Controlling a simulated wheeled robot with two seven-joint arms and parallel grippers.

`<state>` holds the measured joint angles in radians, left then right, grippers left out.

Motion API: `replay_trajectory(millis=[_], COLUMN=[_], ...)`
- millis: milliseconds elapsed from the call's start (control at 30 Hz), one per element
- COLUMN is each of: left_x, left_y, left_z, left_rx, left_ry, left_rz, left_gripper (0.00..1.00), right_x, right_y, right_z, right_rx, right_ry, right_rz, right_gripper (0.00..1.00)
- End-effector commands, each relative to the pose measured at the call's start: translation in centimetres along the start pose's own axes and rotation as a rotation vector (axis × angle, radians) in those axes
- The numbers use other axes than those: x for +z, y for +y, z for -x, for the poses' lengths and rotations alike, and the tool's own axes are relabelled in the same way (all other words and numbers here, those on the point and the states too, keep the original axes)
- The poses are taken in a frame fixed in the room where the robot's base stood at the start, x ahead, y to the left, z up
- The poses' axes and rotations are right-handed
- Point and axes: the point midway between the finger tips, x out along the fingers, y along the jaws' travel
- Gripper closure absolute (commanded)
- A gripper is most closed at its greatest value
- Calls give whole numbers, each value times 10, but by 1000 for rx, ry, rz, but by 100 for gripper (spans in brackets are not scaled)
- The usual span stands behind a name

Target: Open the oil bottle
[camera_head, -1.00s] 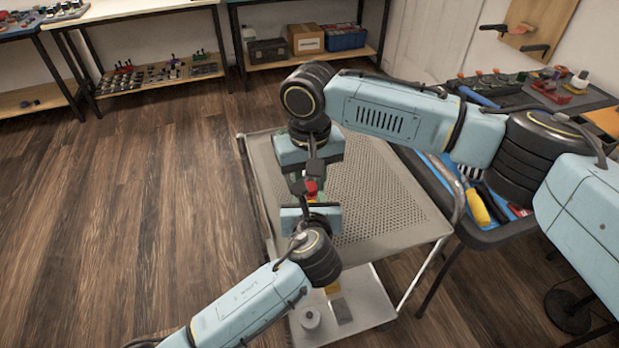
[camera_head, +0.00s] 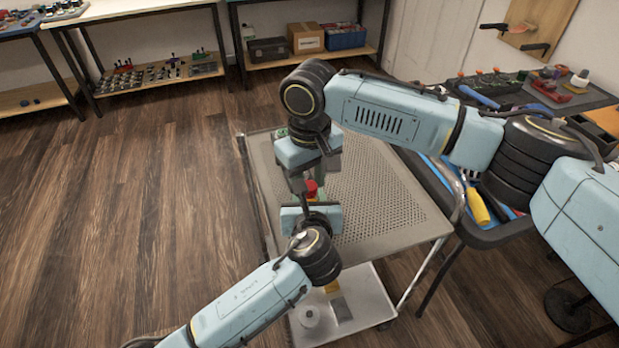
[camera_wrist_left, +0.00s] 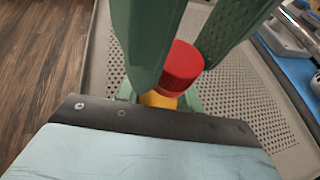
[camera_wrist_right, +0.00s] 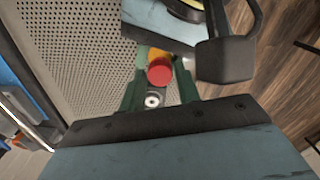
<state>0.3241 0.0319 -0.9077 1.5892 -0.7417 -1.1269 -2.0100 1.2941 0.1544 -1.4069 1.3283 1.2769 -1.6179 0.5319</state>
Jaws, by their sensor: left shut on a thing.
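The oil bottle is a yellow bottle (camera_wrist_left: 158,100) with a red cap (camera_wrist_left: 182,66), upright over the cart. The red cap also shows in the head view (camera_head: 312,190) and in the right wrist view (camera_wrist_right: 159,72). My left gripper (camera_wrist_left: 160,97) is shut on the bottle's body below the cap, which hides most of the body. My right gripper (camera_head: 314,176) is just above and beside the cap. Its green fingers are spread apart, with the cap showing between them in the left wrist view; I see no clear contact with the cap.
The perforated grey cart top (camera_head: 385,190) is mostly clear. A tool bench (camera_head: 480,238) with a yellow-handled tool (camera_head: 477,207) stands close on the right. The cart's lower shelf holds a white roll (camera_head: 309,316). Open wooden floor lies to the left.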

Motion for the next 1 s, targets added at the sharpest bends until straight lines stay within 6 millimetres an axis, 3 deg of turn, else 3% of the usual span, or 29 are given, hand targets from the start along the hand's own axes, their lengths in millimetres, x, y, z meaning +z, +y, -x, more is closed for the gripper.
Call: replay_trajectory(millis=[100,367,700,833,1000], left_x=[0,0,0,0,0], left_y=[0,0,0,0,0], left_z=[0,0,0,0,0], left_rx=[0,0,0,0,0], left_ry=[1,1,1,1,1], left_rz=[0,0,0,0,0], left_gripper=[100,100,100,100,100], right_x=[0,0,0,0,-1], right_y=[0,0,0,0,-1], right_z=[0,1,40,46,60], right_rx=[0,0,1,-1,-1], right_ry=[0,1,1,1,3], right_rz=[-1,-2,-2,-5,-116], right_gripper=[53,53,53,57,57])
